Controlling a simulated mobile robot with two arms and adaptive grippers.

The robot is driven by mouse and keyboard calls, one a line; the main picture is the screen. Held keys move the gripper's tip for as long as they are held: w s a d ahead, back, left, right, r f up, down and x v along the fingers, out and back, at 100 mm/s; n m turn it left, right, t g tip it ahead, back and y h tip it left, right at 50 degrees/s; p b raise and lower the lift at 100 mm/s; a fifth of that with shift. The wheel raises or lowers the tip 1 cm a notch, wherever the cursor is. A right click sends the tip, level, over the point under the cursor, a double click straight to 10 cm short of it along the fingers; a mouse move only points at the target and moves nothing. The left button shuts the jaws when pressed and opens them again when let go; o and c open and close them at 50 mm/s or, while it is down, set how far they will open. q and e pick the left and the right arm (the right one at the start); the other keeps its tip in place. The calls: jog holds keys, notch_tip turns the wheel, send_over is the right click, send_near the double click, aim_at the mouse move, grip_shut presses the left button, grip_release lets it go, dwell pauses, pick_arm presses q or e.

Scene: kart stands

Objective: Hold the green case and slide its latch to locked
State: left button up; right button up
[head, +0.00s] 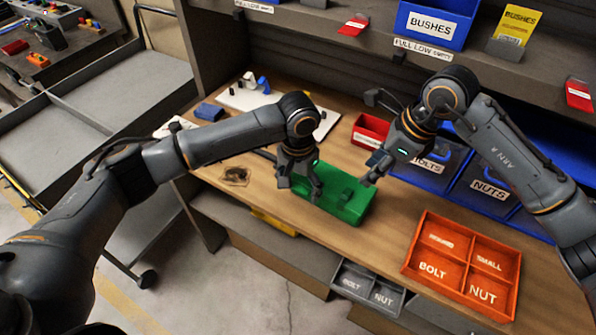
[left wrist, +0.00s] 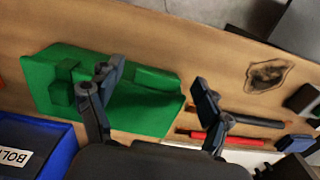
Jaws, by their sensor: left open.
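The green case (head: 352,207) lies flat on the wooden bench top, and it fills the left part of the left wrist view (left wrist: 135,115). A small raised green block (head: 347,195), perhaps the latch, stands on its top; its position is unclear. My left gripper (head: 305,186) is open, low over the case's left end. In the left wrist view its fingers (left wrist: 152,103) are wide apart, one over the case and one past its end. My right gripper (head: 374,171) is just above and behind the case's right end, apart from it; its finger gap is unclear.
An orange divided tray (head: 411,262) sits right of the case. A small red bin (head: 370,130) and blue bins (head: 431,172) stand behind. Black and red-handled tools (left wrist: 235,138) lie beside the case. A dark stain (head: 236,175) marks the bench left of it.

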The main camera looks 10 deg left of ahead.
pick_arm(q)
jog(key=shift+f, duration=0.95)
